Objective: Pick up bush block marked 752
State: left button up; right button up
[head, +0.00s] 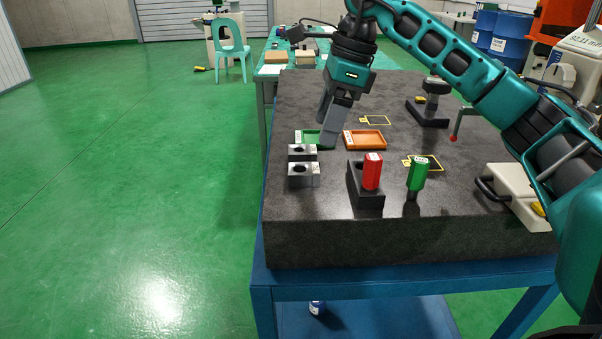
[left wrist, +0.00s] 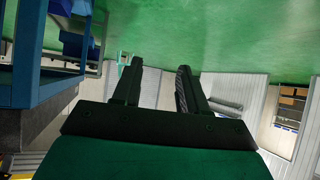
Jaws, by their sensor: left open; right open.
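Two grey metal blocks, each with a dark round hole, stand on the dark granite plate (head: 320,225) at its left side. The rear block (head: 302,152) is just behind the front block (head: 302,175). The number 752 cannot be read on either one. My right gripper (head: 335,125) is open and empty, pointing down above the plate behind the blocks, near the green tray. My left gripper (left wrist: 158,85) is open and empty in the left wrist view, with the green floor and a wall beyond it; it is not in the head view.
A green tray (head: 311,133) and an orange tray (head: 378,141) lie behind the blocks. A black holder (head: 366,200) with a red-handled piece (head: 372,172) and a green-handled piece (head: 418,173) stand to the right. A dark stand (head: 430,110) is farther back.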

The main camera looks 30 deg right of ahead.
aim_at(306, 163)
jog(key=x, duration=0.4)
jog(key=shift+r, duration=0.1)
jog(key=shift+a+b+x, duration=0.15)
jog(key=shift+a+x, duration=0.05)
jog(key=shift+x, duration=0.7)
jog(key=shift+a+b+x, duration=0.1)
jog(key=shift+a+x, duration=0.1)
jog(key=shift+x, duration=0.7)
jog(key=shift+a+b+x, duration=0.15)
jog(key=shift+a+x, duration=0.05)
jog(key=shift+x, duration=0.75)
jog(key=shift+w+r, duration=0.2)
jog(key=shift+r, duration=0.05)
grip_shut()
